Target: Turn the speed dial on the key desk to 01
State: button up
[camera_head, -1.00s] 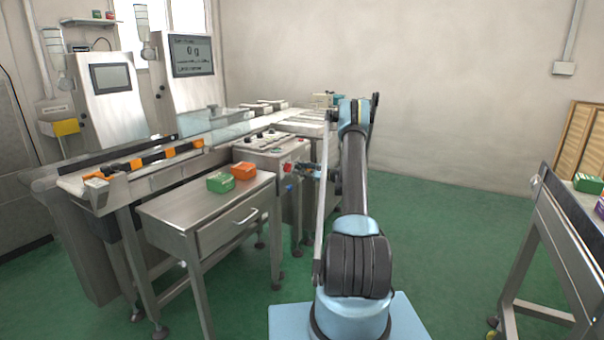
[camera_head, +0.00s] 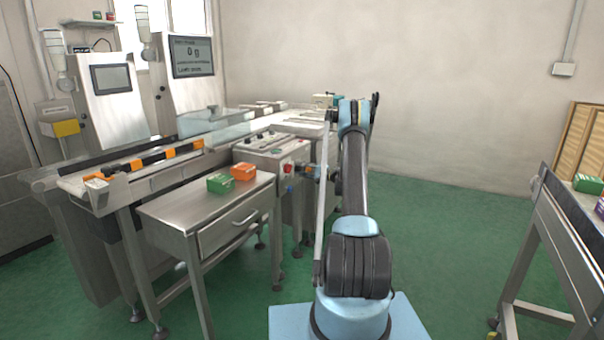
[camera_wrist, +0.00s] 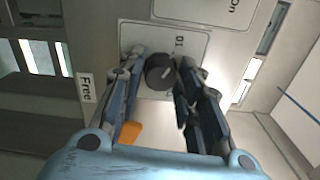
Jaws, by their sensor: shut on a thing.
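The speed dial (camera_wrist: 160,72) is a dark round knob with a pale pointer mark, on a light panel plate in the wrist view. Printed characters that look like 01 or 10 stand just above and right of it. My gripper (camera_wrist: 158,66) has one finger on each side of the dial and is shut on it. In the head view my gripper (camera_head: 312,172) is at the front right side of the key desk (camera_head: 272,150), partly hidden by my arm; the dial cannot be made out there.
A steel drawer table (camera_head: 170,208) with green (camera_head: 221,183) and orange (camera_head: 243,171) boxes stands left of my arm. A red button (camera_head: 288,168) is close to my gripper. The conveyor (camera_head: 140,178) runs behind.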

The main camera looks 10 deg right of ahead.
jog(key=shift+f+n, duration=0.15)
jog(key=shift+n, duration=0.25)
jog(key=o, duration=1.1)
jog(key=shift+c, duration=0.2)
jog(key=shift+d, duration=0.1)
jog(key=shift+s+d, duration=0.2)
jog(key=shift+d, duration=0.05)
jog(key=v, duration=1.1)
